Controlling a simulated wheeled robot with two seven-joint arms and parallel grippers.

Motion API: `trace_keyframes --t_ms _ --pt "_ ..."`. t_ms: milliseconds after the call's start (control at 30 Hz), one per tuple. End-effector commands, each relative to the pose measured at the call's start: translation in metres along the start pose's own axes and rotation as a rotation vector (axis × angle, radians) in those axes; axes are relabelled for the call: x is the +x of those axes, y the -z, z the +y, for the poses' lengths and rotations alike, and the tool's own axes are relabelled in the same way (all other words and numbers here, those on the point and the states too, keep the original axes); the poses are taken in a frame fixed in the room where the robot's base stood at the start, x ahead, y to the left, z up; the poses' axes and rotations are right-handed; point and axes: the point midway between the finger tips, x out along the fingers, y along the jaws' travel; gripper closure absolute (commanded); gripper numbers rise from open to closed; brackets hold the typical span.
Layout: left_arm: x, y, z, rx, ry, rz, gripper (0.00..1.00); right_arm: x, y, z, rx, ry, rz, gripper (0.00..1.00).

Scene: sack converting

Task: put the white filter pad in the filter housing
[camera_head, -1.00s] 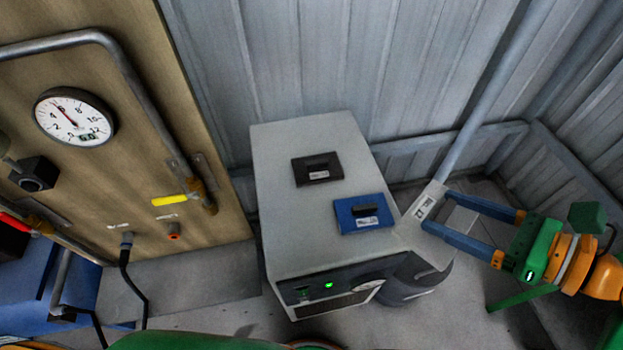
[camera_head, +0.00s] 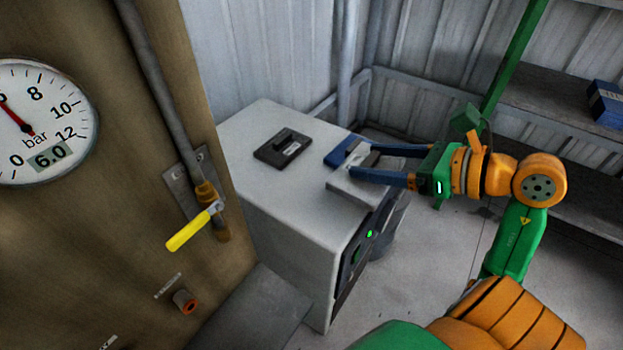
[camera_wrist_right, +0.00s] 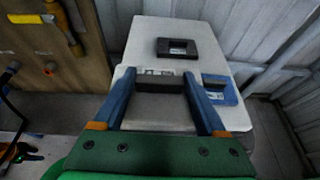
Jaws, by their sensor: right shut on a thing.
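The white filter pad (camera_head: 362,197) is a light grey-white plate with a label and a grey grip on top. My right gripper (camera_head: 368,163) is shut on that grip, its two blue fingers either side of it. In the right wrist view the pad (camera_wrist_right: 150,120) lies below the fingers of the right gripper (camera_wrist_right: 160,86). The pad is at the right edge of a white cabinet's top, beside the blue pad (camera_head: 345,152). I cannot tell whether it touches the cabinet. No open filter housing can be made out. My left gripper is not in view.
The white cabinet (camera_head: 265,190) carries a black pad with a grip (camera_head: 284,149). A brown panel with a gauge (camera_head: 40,120) and yellow-handled valve (camera_head: 190,231) stands at left. A shelf with a blue box (camera_head: 606,103) is at right.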

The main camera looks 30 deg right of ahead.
Motion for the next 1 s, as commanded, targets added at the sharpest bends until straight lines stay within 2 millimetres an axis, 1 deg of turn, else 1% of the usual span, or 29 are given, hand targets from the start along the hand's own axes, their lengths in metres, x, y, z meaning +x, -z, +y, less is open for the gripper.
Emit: trace_keyframes --t_ms 33,100,200,300,367,433,500,600,833,967,1000 --pt "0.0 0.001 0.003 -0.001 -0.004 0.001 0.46 0.018 0.0 0.001 0.001 -0.007 -0.002 0.79" --pt "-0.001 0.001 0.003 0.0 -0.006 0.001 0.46 0.044 -0.001 0.0 0.001 -0.007 -0.004 0.79" --pt "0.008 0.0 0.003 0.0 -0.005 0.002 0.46 0.074 0.018 -0.001 0.006 -0.005 -0.004 0.79" --pt "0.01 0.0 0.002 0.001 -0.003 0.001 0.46 0.092 0.027 -0.002 0.002 -0.004 -0.002 0.79" --pt "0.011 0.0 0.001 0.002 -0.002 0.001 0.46 0.099 0.031 -0.003 0.002 -0.002 -0.002 0.79" --pt "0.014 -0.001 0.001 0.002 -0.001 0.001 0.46 0.112 0.038 -0.003 0.003 -0.004 -0.003 0.79" --pt "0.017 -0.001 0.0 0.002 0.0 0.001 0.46 0.119 0.052 -0.003 0.006 -0.003 -0.001 0.79" --pt "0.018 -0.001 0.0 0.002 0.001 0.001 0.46 0.123 0.064 -0.003 0.003 -0.001 -0.001 0.79" --pt "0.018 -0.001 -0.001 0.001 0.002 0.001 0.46 0.123 0.064 -0.004 -0.002 0.0 0.0 0.79" --pt "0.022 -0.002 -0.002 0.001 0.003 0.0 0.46 0.124 0.069 -0.004 -0.001 0.001 0.0 0.79" --pt "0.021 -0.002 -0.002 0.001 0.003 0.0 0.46 0.123 0.067 -0.004 -0.001 0.001 0.0 0.15"
